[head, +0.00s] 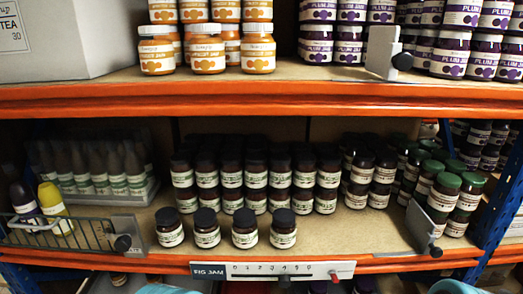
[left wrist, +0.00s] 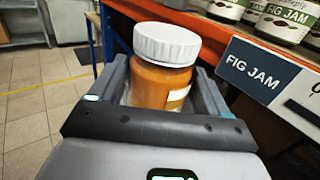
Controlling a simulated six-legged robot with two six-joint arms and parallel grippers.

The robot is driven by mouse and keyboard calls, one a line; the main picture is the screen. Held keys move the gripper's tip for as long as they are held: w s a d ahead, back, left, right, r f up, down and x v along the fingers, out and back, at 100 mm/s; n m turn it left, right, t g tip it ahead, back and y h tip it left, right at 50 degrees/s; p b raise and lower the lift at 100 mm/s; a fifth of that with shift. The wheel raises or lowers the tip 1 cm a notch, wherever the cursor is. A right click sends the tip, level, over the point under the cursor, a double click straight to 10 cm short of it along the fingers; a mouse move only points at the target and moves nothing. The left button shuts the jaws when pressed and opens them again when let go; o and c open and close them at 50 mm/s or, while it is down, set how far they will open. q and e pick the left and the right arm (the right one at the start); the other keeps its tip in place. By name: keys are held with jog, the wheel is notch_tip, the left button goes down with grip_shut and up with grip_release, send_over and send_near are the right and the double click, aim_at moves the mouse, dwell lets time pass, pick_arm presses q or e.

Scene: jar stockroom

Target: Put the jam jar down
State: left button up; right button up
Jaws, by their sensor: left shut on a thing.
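The jam jar (left wrist: 163,68), orange with a white lid, is in my left gripper (left wrist: 158,90) in the left wrist view. The gripper is shut on it, with a finger on each side of the jar. The jar is upright with a slight tilt in the picture. Part of a pale label shows on its right side; its lower part is hidden by the gripper. It is beside the shelf front with the FIG JAM sign (left wrist: 262,70). I cannot make out the held jar in the head view. My right gripper is not in view.
Similar orange apricot jars (head: 208,54) stand on the upper shelf, left of plum jars (head: 450,55). Dark fig jars (head: 244,228) fill the middle of the lower shelf. Bare board shows right of them (head: 355,235). Wire (head: 60,232) and metal (head: 421,227) dividers flank it.

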pick_arm(q)
jog(key=s+f, duration=0.1)
jog(key=s+a+f, duration=0.1)
jog(key=f, duration=0.1)
jog(key=shift+a, duration=0.1)
jog(key=r, duration=0.2)
jog(key=shift+s+r, duration=0.3)
jog(key=shift+r, duration=0.1)
jog(key=shift+s+d+r, duration=0.1)
jog(key=shift+s+d, duration=0.05)
jog(key=shift+d, duration=0.05)
